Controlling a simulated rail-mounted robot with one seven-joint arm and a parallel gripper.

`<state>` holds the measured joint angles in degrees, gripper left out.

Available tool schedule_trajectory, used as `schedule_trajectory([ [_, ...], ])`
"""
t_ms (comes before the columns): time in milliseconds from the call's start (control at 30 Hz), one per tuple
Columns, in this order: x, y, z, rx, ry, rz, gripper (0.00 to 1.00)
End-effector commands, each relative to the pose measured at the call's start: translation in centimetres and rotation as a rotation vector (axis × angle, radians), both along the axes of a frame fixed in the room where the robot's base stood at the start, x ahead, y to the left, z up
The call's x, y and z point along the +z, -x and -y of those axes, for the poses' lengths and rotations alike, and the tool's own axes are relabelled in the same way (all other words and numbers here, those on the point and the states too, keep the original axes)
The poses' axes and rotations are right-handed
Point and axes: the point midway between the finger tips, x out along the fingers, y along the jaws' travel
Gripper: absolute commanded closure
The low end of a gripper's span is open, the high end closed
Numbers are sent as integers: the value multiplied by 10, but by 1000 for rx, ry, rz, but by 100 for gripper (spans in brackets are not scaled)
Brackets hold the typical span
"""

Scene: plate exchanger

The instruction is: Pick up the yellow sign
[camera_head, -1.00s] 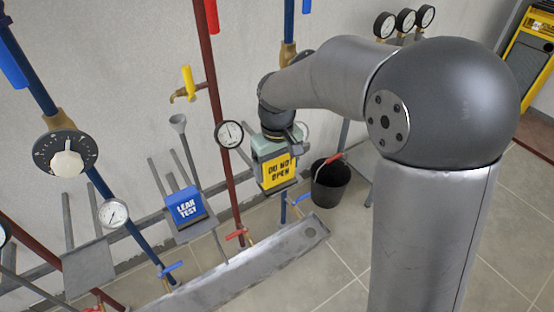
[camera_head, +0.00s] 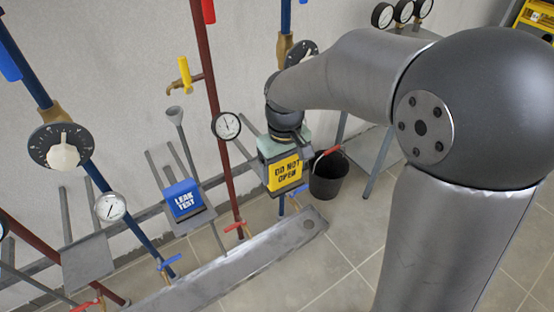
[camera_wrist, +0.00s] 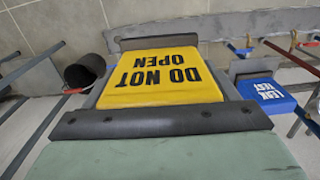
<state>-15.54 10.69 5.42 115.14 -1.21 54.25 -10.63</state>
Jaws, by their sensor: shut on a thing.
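The yellow sign (camera_head: 286,174) is a small block with black "DO NOT OPEN" lettering. My gripper (camera_head: 284,154) reaches it from above in the head view and is shut on it. In the wrist view, the sign (camera_wrist: 163,82) fills the space between the two dark fingers, and its lettering is upside down. The head view hides most of the fingers. I cannot tell whether the sign touches the grey support under it.
A blue "LEAK TEST" sign (camera_head: 184,201) sits on a grey holder to the left. A red pipe (camera_head: 219,133) with a gauge (camera_head: 226,126) stands between the signs. A black bucket (camera_head: 328,178) is close on the right. A metal channel (camera_head: 245,262) runs below.

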Motion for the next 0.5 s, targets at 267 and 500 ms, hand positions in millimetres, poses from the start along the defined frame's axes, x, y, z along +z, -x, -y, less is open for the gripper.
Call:
schedule_trajectory([
  [267,1,28,20,-1,0,2,47],
  [500,1,51,36,0,0,2,47],
])
